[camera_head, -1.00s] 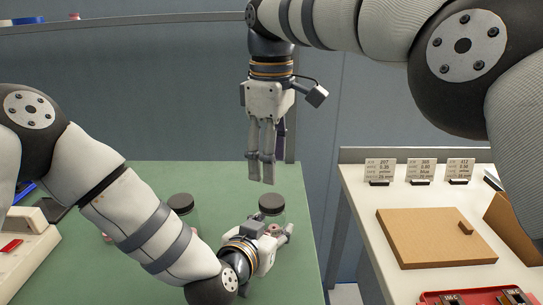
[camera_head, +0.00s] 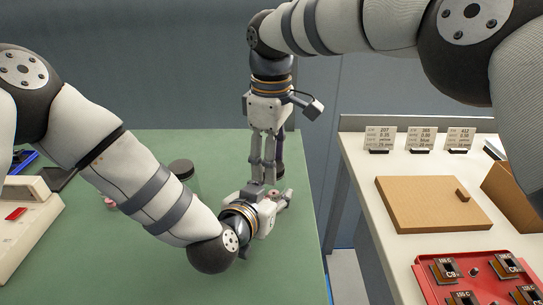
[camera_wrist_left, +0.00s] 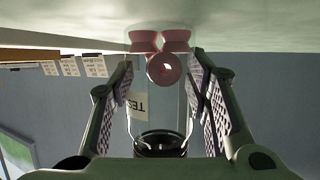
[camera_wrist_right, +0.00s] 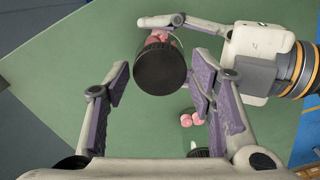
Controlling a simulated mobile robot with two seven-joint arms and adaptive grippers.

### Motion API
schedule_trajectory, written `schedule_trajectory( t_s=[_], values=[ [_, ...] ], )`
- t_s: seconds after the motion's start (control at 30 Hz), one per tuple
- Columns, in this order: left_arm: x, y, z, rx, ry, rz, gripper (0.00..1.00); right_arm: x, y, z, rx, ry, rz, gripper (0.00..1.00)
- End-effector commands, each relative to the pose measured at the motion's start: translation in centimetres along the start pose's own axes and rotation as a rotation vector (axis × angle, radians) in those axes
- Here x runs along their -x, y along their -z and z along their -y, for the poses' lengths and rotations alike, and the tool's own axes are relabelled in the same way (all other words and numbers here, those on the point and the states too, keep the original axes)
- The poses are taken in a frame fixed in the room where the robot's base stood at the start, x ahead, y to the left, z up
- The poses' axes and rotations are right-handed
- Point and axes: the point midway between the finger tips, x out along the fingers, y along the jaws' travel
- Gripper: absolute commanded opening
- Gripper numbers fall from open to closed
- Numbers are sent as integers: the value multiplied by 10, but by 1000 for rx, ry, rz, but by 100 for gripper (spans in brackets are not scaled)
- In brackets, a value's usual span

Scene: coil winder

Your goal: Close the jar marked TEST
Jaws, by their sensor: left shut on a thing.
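The jar marked TEST (camera_wrist_left: 148,98) is clear, with pink spools inside, and appears inverted in the left wrist view. Its dark lid (camera_wrist_right: 160,67) is on its mouth; I cannot tell how tightly it sits. My left gripper (camera_head: 283,200) is shut around the jar's side, near the mat. My right gripper (camera_head: 262,182) points straight down over the jar, its fingers open on either side of the lid with slight gaps in the right wrist view. In the head view the lid is mostly hidden by the right fingers.
Another dark-lidded jar (camera_head: 181,169) stands left on the green mat (camera_head: 110,250), close to my left forearm. A white device with a red switch (camera_head: 16,214) is at far left. A white table (camera_head: 365,187) at right holds cards, a brown board and a red tray (camera_head: 428,287).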

Motion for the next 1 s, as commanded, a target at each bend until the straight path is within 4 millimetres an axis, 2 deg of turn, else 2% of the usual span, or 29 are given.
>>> schedule_trajectory(
  t_s=[0.03,0.13,0.17,0.3,0.4,0.53,0.57,0.63,0.9,1.0],
  values=[
    [0,0,0,0,0,1,0,0,0,0,0,0,0,32],
    [0,0,0,0,0,1,0,0,0,0,0,0,0,9],
    [0,0,0,0,0,1,0,0,0,0,0,0,0,6],
    [0,0,0,0,0,1,0,0,0,0,-21,0,1,6],
    [0,0,0,0,0,1,0,0,0,0,-157,0,2,6],
    [0,0,0,0,0,1,0,0,0,1,-150,2,1,6],
    [0,0,0,0,0,1,0,0,0,1,-149,2,1,44],
    [0,0,0,0,0,1,0,0,0,1,-149,2,1,60],
    [0,0,0,0,0,0,0,0,0,0,-148,1,1,60],
    [0,0,0,0,0,1,0,8,1,0,-149,-2,-1,60]
  ],
)
